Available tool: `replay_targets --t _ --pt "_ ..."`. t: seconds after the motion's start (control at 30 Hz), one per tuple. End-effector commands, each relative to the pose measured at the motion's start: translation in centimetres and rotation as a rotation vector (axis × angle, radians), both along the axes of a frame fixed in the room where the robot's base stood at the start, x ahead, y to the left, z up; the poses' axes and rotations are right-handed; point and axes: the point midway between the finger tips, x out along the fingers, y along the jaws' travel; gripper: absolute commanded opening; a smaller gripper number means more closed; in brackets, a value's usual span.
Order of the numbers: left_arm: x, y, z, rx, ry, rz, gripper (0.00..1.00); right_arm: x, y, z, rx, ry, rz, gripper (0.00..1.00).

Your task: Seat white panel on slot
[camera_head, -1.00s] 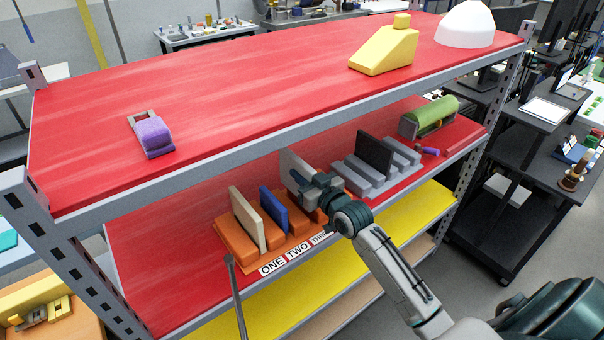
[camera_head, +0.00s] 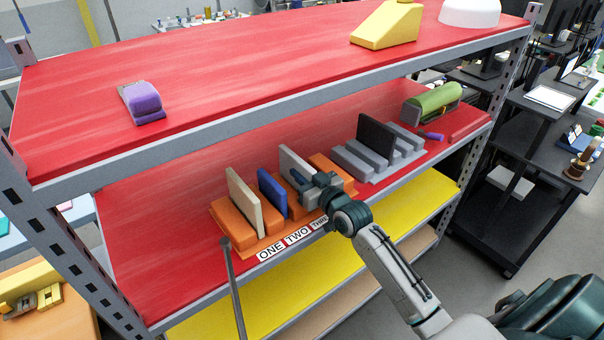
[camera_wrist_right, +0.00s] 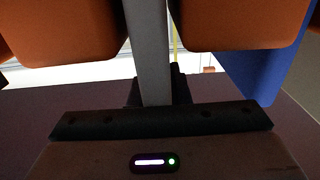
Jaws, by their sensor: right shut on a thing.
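The white panel (camera_head: 292,162) stands upright at the third place of the orange slotted block (camera_head: 240,240) on the middle shelf. My right gripper (camera_head: 314,190) is shut on its front edge. In the right wrist view the panel (camera_wrist_right: 150,45) runs as a grey strip between two orange ridges (camera_wrist_right: 240,20), inside the gap. Its lower edge is hidden in the head view, so I cannot tell whether it touches the slot's bottom. A cream panel (camera_head: 244,203) and a blue panel (camera_head: 272,193) stand in the block to the left. My left gripper is not in view.
Labels ONE, TWO, THREE (camera_head: 297,236) lie along the block's front. A grey slotted rack (camera_head: 372,165) with a black panel (camera_head: 377,137) stands to the right, then a green cylinder part (camera_head: 433,101). The upper shelf (camera_head: 250,85) lies above and behind my arm.

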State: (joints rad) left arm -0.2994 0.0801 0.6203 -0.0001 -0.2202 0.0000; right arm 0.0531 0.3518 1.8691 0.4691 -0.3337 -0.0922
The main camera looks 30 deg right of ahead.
Motion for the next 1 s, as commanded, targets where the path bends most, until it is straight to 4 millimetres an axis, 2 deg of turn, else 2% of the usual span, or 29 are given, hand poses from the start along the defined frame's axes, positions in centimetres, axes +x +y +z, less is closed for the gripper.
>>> replay_targets --t 0.77,0.8,0.9,1.0 --pt "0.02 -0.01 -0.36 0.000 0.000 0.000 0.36 0.01 0.02 -0.30 0.000 -0.003 0.000 0.00" --pt "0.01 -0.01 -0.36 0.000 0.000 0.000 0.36 0.01 0.02 -0.30 0.000 -0.002 0.000 0.22" --pt "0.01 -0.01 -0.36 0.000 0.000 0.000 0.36 0.01 0.02 -0.33 0.000 -0.002 0.000 0.42" --pt "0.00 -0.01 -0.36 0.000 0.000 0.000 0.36 0.01 0.01 -0.35 0.000 -0.001 0.000 0.42"
